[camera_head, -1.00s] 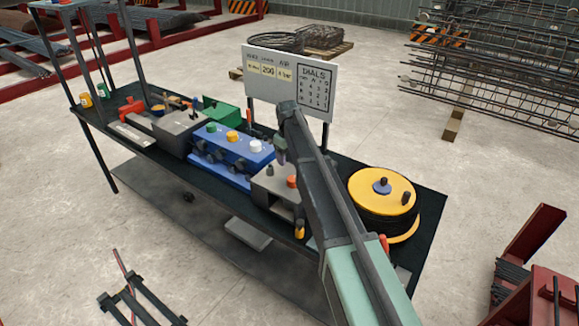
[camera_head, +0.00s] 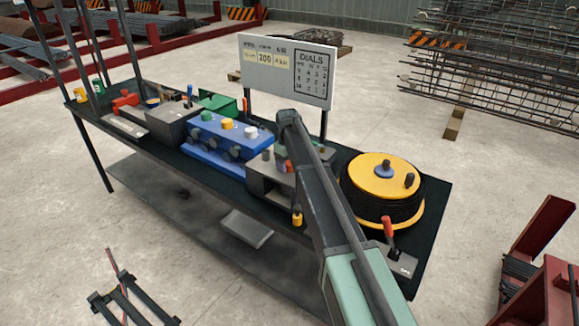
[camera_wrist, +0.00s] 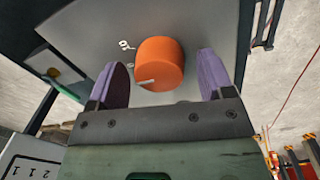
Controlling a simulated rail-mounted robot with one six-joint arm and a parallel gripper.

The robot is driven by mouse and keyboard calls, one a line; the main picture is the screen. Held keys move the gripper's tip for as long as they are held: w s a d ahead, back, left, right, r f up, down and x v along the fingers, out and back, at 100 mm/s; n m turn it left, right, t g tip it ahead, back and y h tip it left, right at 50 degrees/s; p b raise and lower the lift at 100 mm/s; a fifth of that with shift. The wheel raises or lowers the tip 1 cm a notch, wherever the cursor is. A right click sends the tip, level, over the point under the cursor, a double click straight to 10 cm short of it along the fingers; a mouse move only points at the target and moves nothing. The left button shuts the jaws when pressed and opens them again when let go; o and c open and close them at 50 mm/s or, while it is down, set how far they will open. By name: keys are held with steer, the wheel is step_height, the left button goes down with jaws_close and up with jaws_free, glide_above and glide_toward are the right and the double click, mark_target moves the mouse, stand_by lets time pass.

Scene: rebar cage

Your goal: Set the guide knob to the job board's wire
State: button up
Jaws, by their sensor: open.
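An orange knob (camera_wrist: 160,62) on a grey panel (camera_wrist: 80,35) stands between my gripper's (camera_wrist: 163,66) two purple fingers in the wrist view. The fingers are open, with a gap on both sides of the knob. A white pointer line on the knob points left and slightly down; small white marks are printed to its upper left. In the head view the orange knob (camera_head: 288,166) sits on a grey box, partly behind my gripper. The job board (camera_head: 262,90) stands behind the bench; its first card is too blurred to read surely, another reads 200, and a DIALS table is at right.
A blue unit (camera_head: 225,150) with green, yellow and white knobs stands left of the grey box (camera_head: 268,182). A yellow-topped wire reel (camera_head: 365,175) and a red-handled lever (camera_head: 389,228) stand to the right. A small yellow object (camera_head: 297,219) is at the bench's front edge.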

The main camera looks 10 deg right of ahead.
steer(key=c, duration=0.9)
steer(key=m, duration=0.4)
steer(key=shift+m, duration=1.9)
steer(key=o, duration=0.9)
